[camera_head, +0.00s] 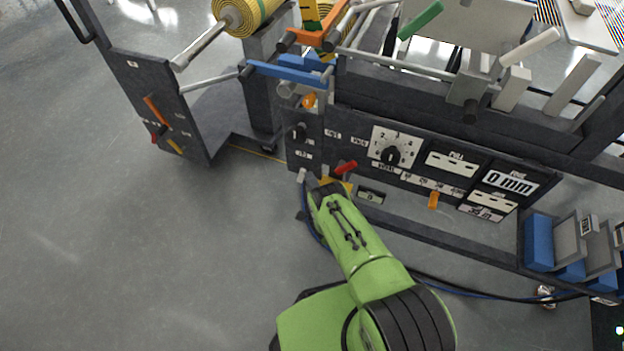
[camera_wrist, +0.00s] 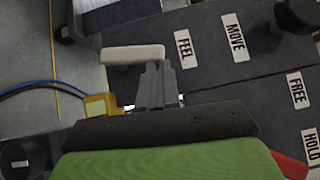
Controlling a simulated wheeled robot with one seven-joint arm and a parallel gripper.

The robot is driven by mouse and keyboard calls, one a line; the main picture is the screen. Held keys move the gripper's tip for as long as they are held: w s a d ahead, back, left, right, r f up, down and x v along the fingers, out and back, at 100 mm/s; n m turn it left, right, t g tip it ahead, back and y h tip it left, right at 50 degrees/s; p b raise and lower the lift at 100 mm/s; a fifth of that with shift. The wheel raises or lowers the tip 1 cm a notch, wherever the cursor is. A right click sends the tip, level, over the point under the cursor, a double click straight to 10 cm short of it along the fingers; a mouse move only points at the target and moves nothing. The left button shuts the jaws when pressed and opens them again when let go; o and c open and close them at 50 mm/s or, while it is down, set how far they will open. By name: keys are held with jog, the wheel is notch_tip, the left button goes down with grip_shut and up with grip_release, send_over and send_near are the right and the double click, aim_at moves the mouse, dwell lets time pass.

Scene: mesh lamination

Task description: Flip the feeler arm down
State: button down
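A cream-coloured lever (camera_wrist: 125,55), which I take to be the feeler arm, sticks out sideways beside the FEEL label (camera_wrist: 183,45) in the wrist view. A small pale lever end also shows in the head view (camera_head: 301,175), at the lower left corner of the dark panel. My gripper (camera_wrist: 155,72) has its two grey fingers close together, with their tips at the right end of the lever. I cannot tell whether they touch it. In the head view my green arm reaches to the panel's lower edge, and the fingertips (camera_head: 322,186) are mostly hidden.
A MOVE label (camera_wrist: 234,36) and a black knob (camera_wrist: 298,14) lie to the right, with FREE and HOLD labels below. A yellow part (camera_wrist: 98,106) is left of the fingers. A red handle (camera_head: 346,167) is close to my gripper. Open floor (camera_head: 120,240) lies left.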

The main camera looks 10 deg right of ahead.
aim_at(300, 173)
jog(key=shift+w+a+r+n+g+p, duration=0.2)
jog(key=shift+a+r+n+g+p, duration=0.15)
jog(key=shift+r+n+g+p, duration=0.5)
jog(key=shift+w+a+n+g+p, duration=0.25)
jog(key=shift+w+a+p, duration=0.1)
jog(key=shift+p, duration=0.3)
jog(key=shift+w+a+g+h, duration=0.1)
jog(key=shift+a+g+h, duration=0.1)
jog(key=shift+g+h, duration=0.15)
jog(key=shift+w+a+r+n, duration=0.1)
jog(key=shift+w+a+n, duration=0.25)
jog(key=shift+a, duration=0.1)
jog(key=shift+w+a+r+n+g+h+p, duration=0.1)
jog(key=shift+w+a+n+g+h+p, duration=0.15)
jog(key=shift+g, duration=0.2)
